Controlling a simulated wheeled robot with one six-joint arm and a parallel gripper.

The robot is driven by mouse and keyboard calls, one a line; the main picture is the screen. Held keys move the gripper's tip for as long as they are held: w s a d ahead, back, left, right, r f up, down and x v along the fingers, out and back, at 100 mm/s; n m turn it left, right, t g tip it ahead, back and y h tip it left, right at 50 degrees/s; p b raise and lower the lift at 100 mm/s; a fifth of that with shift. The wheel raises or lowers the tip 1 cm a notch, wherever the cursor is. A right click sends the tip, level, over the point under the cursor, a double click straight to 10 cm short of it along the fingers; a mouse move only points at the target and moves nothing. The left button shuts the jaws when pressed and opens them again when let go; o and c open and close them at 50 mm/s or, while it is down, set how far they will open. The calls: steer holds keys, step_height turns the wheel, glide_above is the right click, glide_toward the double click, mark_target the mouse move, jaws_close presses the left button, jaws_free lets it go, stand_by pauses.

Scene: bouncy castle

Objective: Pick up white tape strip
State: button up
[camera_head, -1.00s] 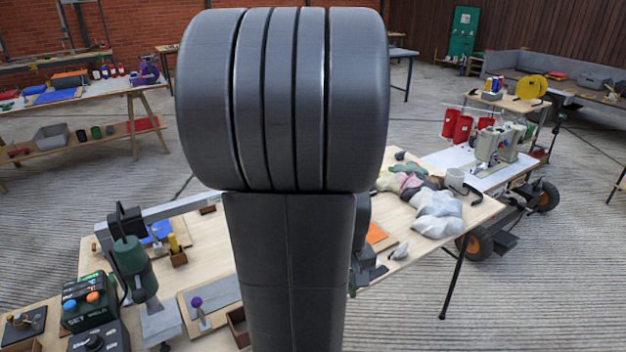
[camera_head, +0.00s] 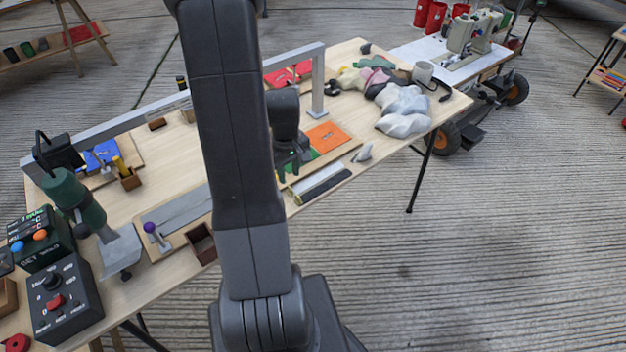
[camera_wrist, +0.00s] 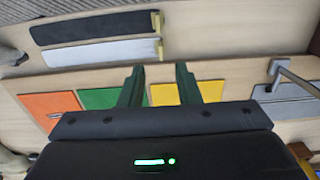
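The white tape strip (camera_wrist: 100,52) lies flat on the wooden table beside a black strip (camera_wrist: 92,27); both have a small yellowish tab at one end. In the wrist view the fingers point toward the strips' tabbed end, over the board with colour patches. In the head view my gripper (camera_head: 291,163) is just left of the strips.
A board carries orange (camera_wrist: 50,108), green (camera_wrist: 101,98) and yellow (camera_wrist: 166,94) patches. A grey rail (camera_head: 135,122) spans the table behind. A control box (camera_head: 62,300), clamp fixtures and a small brown box (camera_head: 202,243) stand at left. Crumpled cloths (camera_head: 402,110) lie at right.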

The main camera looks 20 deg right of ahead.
mark_target(290, 188)
steer(key=shift+s+f, duration=0.2)
steer(key=shift+f, duration=2.7)
steer(key=shift+c, duration=0.2)
jaws_close()
